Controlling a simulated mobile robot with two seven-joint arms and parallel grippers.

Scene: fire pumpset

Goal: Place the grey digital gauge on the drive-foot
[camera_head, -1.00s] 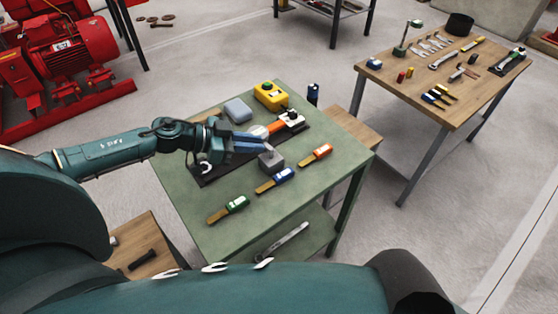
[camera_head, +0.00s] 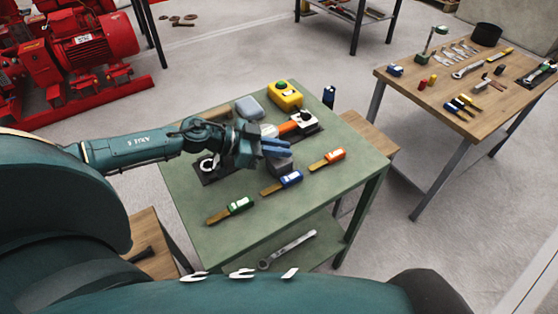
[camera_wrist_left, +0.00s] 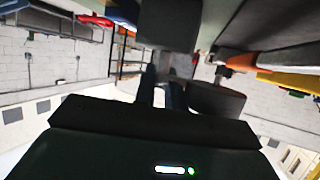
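My left gripper (camera_head: 286,150), with blue fingers, is over the middle of the green table, right above a grey block (camera_head: 279,166). In the left wrist view the fingers (camera_wrist_left: 162,85) have a gap between them and reach up to a grey block (camera_wrist_left: 168,28), with a lighter piece at the tips. I cannot tell whether they grip it. I cannot clearly make out the grey digital gauge; the gripper may hide it. Which part is the drive-foot is unclear. My right gripper is not in view.
A grey case (camera_head: 249,108) and a yellow box (camera_head: 285,95) stand behind. The front of the green table (camera_head: 250,235) is bare. A wooden tool table (camera_head: 425,85) stands at right.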

